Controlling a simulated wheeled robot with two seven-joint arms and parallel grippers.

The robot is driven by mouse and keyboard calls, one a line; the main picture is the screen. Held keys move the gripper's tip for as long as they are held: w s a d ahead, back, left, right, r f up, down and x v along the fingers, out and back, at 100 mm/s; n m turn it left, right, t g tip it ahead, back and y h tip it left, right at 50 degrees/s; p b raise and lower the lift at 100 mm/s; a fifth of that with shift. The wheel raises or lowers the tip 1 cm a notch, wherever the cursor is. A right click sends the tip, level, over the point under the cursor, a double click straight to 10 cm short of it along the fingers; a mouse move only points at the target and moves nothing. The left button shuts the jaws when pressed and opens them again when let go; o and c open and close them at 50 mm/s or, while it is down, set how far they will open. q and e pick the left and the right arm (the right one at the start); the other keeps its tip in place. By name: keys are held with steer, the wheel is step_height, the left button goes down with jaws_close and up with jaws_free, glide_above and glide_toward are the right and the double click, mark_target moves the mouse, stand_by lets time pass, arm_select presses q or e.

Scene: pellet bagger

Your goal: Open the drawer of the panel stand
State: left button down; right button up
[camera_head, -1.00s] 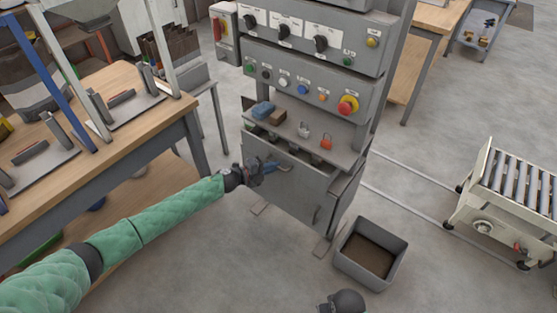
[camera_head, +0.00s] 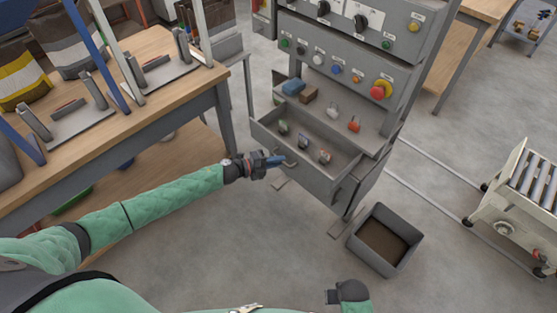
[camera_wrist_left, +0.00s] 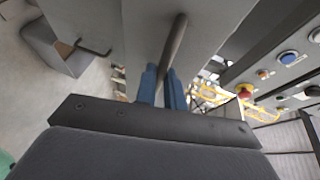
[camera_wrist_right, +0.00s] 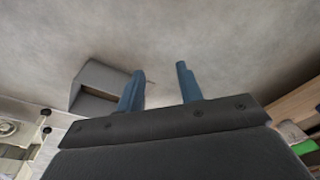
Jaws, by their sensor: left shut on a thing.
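The panel stand's drawer (camera_head: 305,172) is pulled out, with several small items inside it. My left gripper (camera_head: 281,160) is at the drawer's front and is shut on the drawer handle (camera_head: 291,163). In the left wrist view the blue fingers (camera_wrist_left: 163,88) close on the handle bar (camera_wrist_left: 174,45). The panel stand (camera_head: 345,60) carries rows of knobs and buttons, with a shelf above the drawer. My right gripper (camera_wrist_right: 156,85) is open and empty over the floor. In the head view only its dark wrist end shows at the bottom.
A grey bin (camera_head: 384,239) stands on the floor right of the stand. A wooden workbench (camera_head: 130,97) is at the left. A roller cart (camera_head: 515,210) is at the right. Blue and brown blocks and two padlocks sit on the stand's shelf.

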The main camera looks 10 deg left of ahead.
arm_select(q)
steer(key=c, duration=1.5)
jaws_free()
